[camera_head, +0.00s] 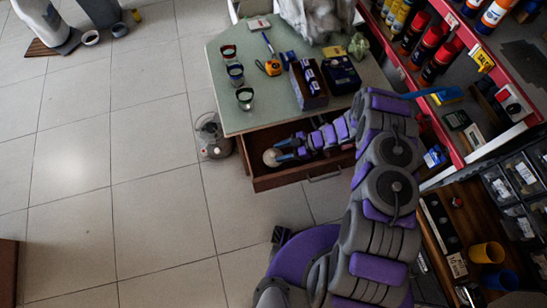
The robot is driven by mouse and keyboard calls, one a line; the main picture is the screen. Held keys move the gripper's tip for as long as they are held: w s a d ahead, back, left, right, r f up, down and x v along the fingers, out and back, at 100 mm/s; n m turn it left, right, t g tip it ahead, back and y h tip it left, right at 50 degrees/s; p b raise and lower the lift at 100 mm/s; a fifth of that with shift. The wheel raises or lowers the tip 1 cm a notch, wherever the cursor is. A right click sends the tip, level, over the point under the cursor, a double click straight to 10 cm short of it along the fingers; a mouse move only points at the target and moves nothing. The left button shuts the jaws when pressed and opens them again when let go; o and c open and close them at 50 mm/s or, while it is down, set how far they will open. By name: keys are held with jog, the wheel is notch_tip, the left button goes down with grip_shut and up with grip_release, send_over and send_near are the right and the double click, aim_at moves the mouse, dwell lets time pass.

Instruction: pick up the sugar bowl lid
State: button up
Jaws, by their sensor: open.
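A small round pale object, which looks like the sugar bowl lid (271,157), is at the left end of an open wooden drawer (280,183). My arm covers the right part of the drawer.
The green tabletop (232,119) above the drawer holds several glass cups, an orange tape measure (269,67) and boxes. Red shelves (455,22) crowd the right.

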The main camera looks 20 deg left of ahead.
aim_at(273, 156)
jog(key=shift+x, duration=1.25)
jog(key=shift+w, duration=0.1)
jog(key=shift+c, duration=0.5)
grip_shut()
